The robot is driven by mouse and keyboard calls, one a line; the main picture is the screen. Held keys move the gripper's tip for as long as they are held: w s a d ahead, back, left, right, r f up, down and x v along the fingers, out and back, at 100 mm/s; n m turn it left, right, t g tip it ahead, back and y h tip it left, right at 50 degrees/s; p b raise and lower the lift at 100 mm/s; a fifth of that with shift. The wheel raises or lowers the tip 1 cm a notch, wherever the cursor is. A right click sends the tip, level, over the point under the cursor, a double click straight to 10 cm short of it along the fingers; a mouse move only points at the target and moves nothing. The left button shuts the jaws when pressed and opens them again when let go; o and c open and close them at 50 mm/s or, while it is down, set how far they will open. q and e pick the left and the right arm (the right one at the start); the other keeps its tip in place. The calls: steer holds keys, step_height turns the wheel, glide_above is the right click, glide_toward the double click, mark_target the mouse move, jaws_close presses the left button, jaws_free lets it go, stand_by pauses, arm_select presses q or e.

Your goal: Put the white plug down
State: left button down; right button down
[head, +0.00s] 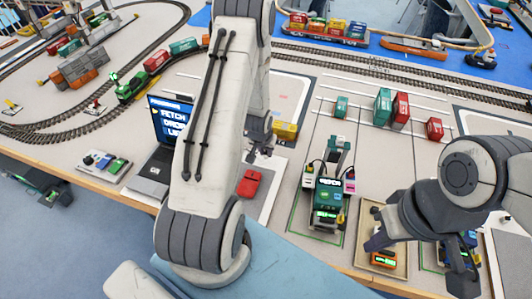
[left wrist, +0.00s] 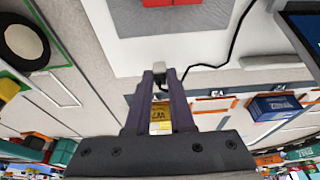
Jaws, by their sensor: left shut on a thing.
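The white plug (left wrist: 159,67) shows in the left wrist view as a small pale piece at the tips of my left gripper (left wrist: 160,80), which is shut on it. A black cable (left wrist: 215,66) runs from the plug to the right and up. In the head view my left gripper (head: 261,138) is beside a yellow container, partly hidden by my own arm; the plug cannot be made out there. My right gripper (head: 422,258) is at the lower right, its fingers spread and empty, above a tray with an orange device (head: 384,259).
A red block (head: 249,183) lies on a pale mat below the left gripper. A yellow container (head: 285,130) is just right of it. A laptop (head: 160,150) stands to the left. A green crane model (head: 330,190) and several coloured containers stand to the right.

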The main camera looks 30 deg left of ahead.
arm_select(q)
steer(key=shift+f, duration=0.7)
steer(key=shift+f, duration=0.2)
steer(key=c, duration=0.8)
jaws_free()
